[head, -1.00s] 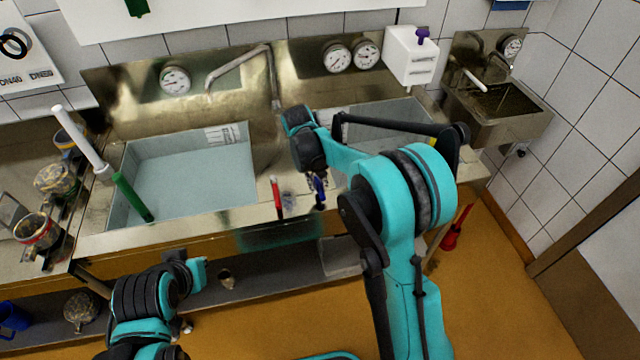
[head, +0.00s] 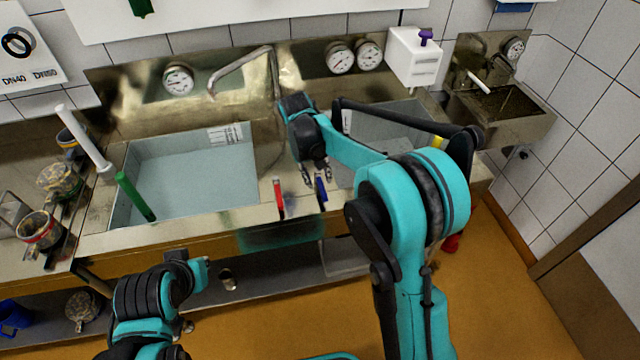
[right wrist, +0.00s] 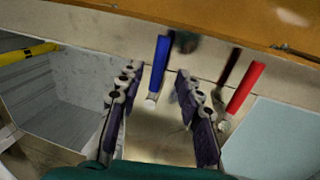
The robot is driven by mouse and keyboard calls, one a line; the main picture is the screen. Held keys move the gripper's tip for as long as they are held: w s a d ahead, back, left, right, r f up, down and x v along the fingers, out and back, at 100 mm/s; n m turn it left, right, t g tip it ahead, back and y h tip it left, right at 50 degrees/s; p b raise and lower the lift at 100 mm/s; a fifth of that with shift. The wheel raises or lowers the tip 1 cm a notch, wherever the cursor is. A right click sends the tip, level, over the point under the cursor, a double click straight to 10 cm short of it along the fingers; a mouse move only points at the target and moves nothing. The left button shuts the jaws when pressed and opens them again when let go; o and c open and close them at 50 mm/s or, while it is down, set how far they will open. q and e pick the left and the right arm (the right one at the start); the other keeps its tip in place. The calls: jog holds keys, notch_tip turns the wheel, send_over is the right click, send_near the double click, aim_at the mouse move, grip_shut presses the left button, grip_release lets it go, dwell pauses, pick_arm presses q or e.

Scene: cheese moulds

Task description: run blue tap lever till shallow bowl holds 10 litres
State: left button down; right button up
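The blue tap lever (head: 321,190) stands on the counter front edge between two basins, beside the red lever (head: 279,198). My right gripper (head: 314,180) is just behind it. In the right wrist view, the right gripper (right wrist: 157,80) is open, and the blue lever (right wrist: 160,66) shows in line with the gap between its fingers, without clear contact. The left basin (head: 130,160) looks pale blue inside; the right basin (head: 395,110) is partly hidden by my arm. I cannot tell which is the shallow bowl, nor the litres. My left gripper (head: 195,272) is low at left, its fingers unclear.
A bent spout (head: 240,70) rises behind the left basin. Round gauges (head: 340,58) sit on the back panel. A white stick (head: 85,140) and a green stick (head: 134,196) stand by the left basin. The red lever (right wrist: 244,88) is close to my right fingers.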

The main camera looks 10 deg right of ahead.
notch_tip(320, 180, up, 8)
jog(key=a, duration=0.1)
jog(key=shift+a, duration=0.35)
dwell(1.1)
dwell(0.5)
